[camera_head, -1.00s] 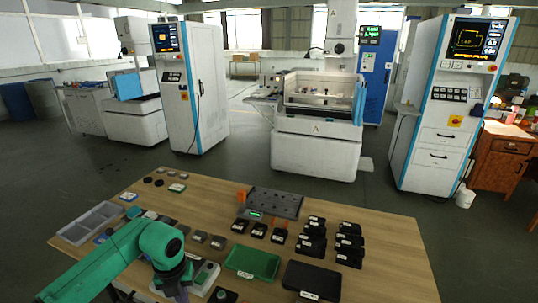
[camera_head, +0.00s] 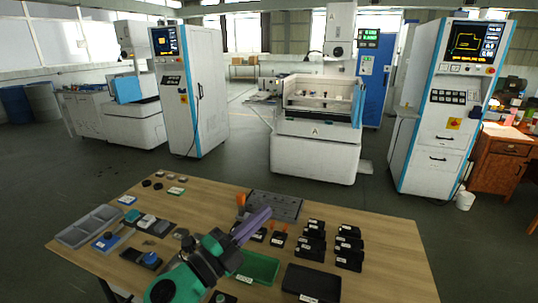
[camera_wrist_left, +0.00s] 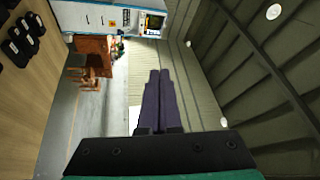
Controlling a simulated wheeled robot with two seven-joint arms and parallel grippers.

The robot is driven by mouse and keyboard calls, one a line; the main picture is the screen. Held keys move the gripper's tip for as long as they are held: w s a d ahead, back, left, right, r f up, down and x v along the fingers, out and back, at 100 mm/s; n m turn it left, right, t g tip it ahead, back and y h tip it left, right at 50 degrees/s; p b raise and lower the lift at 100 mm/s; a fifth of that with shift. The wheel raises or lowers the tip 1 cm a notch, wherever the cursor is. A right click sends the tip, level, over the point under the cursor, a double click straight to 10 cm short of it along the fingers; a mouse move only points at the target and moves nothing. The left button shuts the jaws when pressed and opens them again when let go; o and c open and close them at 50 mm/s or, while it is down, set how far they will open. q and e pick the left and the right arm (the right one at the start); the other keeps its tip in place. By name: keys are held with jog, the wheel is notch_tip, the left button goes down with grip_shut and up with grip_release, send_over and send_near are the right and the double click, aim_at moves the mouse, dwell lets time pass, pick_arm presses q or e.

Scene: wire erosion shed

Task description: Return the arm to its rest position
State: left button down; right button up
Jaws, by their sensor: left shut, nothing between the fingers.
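My left gripper (camera_head: 256,221) is shut and empty, its purple fingers raised over the wooden table (camera_head: 390,275) and pointing away, toward the dark plate with holes. In the left wrist view the shut purple fingers (camera_wrist_left: 158,90) lie side by side with nothing between them. The green forearm and wrist cover part of the green tray (camera_head: 262,269) and some small items. My right gripper is not in view.
A dark plate with holes (camera_head: 283,205), several black blocks (camera_head: 349,252), a black tray (camera_head: 312,281) and a grey compartment tray (camera_head: 90,226) are on the table. Machines (camera_head: 316,150) stand beyond it. The table's right front is clear.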

pick_arm(q)
jog(key=w+a+f+n+t+y, duration=0.1)
jog(key=a+f+n+t+y, duration=0.1)
jog(key=a+n+y, duration=0.5)
jog(key=w+a+f+n+t+y, duration=0.1)
jog(key=a+f+n+t+y, duration=0.15)
jog(key=a+n+y, duration=0.45)
jog(key=s+a+f+n+g+y, duration=0.1)
jog(key=s+a+f+n+g, duration=0.1)
jog(key=a+f+n+g, duration=0.3)
jog(key=s+a+f+n+g+y, duration=0.1)
jog(key=s+a+f+g, duration=0.15)
jog(key=f, duration=0.35)
jog(key=s+f+n+g+h, duration=0.2)
jog(key=s+f+g, duration=0.6)
jog(key=s+f, duration=0.65)
jog(key=s+f+g, duration=0.1)
jog(key=s+f, duration=0.2)
jog(key=f, duration=0.8)
jog(key=s+f+g, duration=0.1)
jog(key=s+f, duration=0.1)
jog(key=f, duration=1)
jog(key=s+a+f, duration=0.2)
jog(key=s+f, duration=1.1)
jog(key=s, duration=0.3)
jog(key=shift+s+a+g, duration=0.25)
jog(key=shift+a+g, duration=0.05)
jog(key=shift+g, duration=0.1)
